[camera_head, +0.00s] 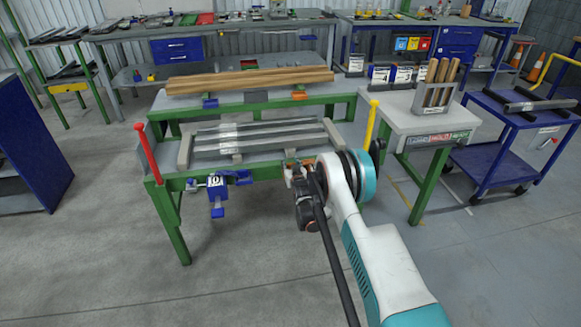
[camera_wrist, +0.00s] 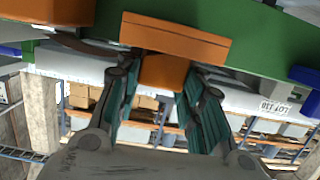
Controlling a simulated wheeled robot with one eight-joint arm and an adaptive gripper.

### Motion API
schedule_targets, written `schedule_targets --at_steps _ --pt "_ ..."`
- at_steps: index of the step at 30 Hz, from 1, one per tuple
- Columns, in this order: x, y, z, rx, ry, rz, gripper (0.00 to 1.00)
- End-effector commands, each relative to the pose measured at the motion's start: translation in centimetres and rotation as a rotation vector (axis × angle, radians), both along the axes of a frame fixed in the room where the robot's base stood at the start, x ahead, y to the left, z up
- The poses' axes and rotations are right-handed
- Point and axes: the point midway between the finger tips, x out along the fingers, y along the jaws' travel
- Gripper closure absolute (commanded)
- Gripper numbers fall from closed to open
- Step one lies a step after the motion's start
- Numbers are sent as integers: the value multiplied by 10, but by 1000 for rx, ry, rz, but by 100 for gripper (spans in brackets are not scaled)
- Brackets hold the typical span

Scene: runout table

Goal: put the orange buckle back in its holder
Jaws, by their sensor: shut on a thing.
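The orange buckle (camera_wrist: 175,38) shows at the top centre of the wrist view as a wide bar with a narrower block below it. My gripper (camera_wrist: 165,74) has its two dark fingers closed on either side of that block. The buckle lies close against the green rail (camera_wrist: 245,45) in this view; I cannot tell whether they touch. In the head view my gripper (camera_head: 298,180) is at the front edge of the runout table, right of a blue clamp (camera_head: 217,200). My arm hides much of the buckle there. I cannot make out its holder for certain.
Grey bars lie on the runout table (camera_head: 166,166), between a red post (camera_head: 147,152) and a yellow post (camera_head: 371,125). Wooden boards (camera_head: 250,80) lie behind. A white-topped stand (camera_head: 410,118) with a rack is at right. The floor in front is clear.

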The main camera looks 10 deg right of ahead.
Motion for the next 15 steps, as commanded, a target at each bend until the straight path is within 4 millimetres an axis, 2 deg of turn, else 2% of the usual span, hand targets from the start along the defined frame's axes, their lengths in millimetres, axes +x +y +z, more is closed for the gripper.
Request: schedule_targets --at_steps 8,9,11,15 --pt "0 0 -1 0 0 0 93" --pt "0 0 -1 0 0 0 60" --pt "0 0 -1 0 0 0 47" --pt "0 0 -1 0 0 0 45"
